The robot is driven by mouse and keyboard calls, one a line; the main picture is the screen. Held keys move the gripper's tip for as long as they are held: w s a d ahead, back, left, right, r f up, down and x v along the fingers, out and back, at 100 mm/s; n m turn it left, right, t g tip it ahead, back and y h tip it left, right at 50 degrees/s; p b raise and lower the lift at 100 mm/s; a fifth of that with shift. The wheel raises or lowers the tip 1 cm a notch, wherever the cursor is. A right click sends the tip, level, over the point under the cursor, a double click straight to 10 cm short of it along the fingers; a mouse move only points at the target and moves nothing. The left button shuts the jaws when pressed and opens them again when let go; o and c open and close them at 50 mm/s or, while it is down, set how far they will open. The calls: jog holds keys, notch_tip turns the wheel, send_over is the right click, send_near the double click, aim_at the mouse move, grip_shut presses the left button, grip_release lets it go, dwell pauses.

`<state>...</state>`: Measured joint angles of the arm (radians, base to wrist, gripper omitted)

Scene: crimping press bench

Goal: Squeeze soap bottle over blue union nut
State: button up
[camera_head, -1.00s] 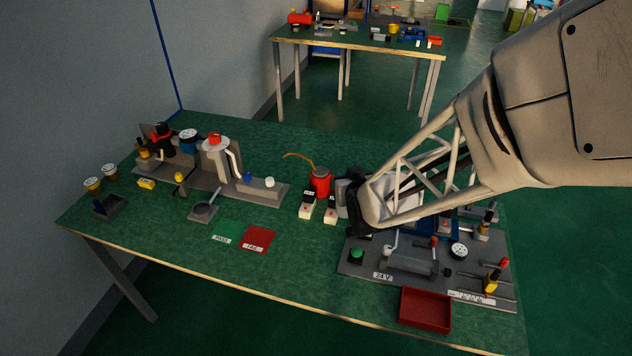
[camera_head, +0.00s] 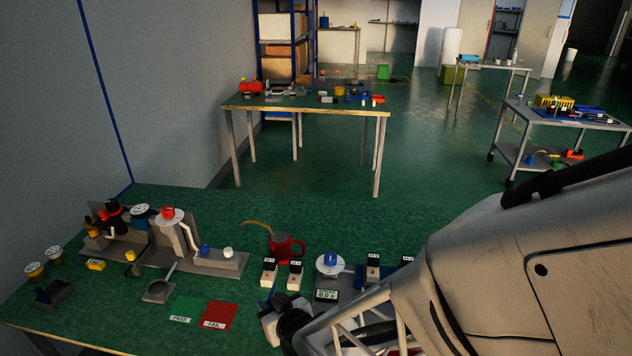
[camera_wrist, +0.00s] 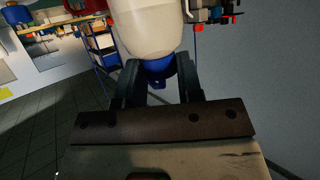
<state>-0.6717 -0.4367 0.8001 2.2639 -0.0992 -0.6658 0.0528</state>
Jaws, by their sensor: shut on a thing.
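My gripper (camera_wrist: 162,88) is shut around the blue lower part (camera_wrist: 158,72) of a pale, rounded bottle (camera_wrist: 148,28), which looks like the soap bottle. The bottle extends past the fingertips and out of the top of the wrist view. In the head view my gripper (camera_head: 288,325) is a dark shape at the bottom, with a pale grey object beside it that seems to be the bottle (camera_head: 271,324). A blue piece (camera_head: 331,258) sits on a round white plate (camera_head: 329,269) behind it. I cannot tell whether this is the union nut.
A red can (camera_head: 286,248) with a bent spout stands behind small black-and-white blocks (camera_head: 269,270). A display (camera_head: 327,295) is close to my gripper. Green and red mats (camera_head: 217,315) lie to the left. My arm hides the bench's right side.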

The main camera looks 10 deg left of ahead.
jog(key=w+a+f, duration=0.1)
jog(key=w+a, duration=0.7)
jog(key=w, duration=0.3)
jog(key=shift+a, duration=0.4)
jog(key=shift+w+f, duration=0.15)
jog(key=shift+w+a+f, duration=0.2)
jog(key=shift+f, duration=0.35)
jog(key=shift+w+a+f, duration=0.15)
jog(key=shift+w+f, duration=0.1)
jog(key=shift+f, duration=0.3)
jog(key=shift+w+a+f, duration=0.2)
jog(key=shift+f, duration=0.35)
jog(key=o, duration=0.9)
jog(key=shift+o, duration=0.2)
jog(key=shift+f, duration=0.15)
jog(key=v, duration=0.7)
jog(key=shift+s+d+r, duration=0.2)
jog(key=shift+s+r, duration=0.05)
jog(key=shift+r, duration=0.1)
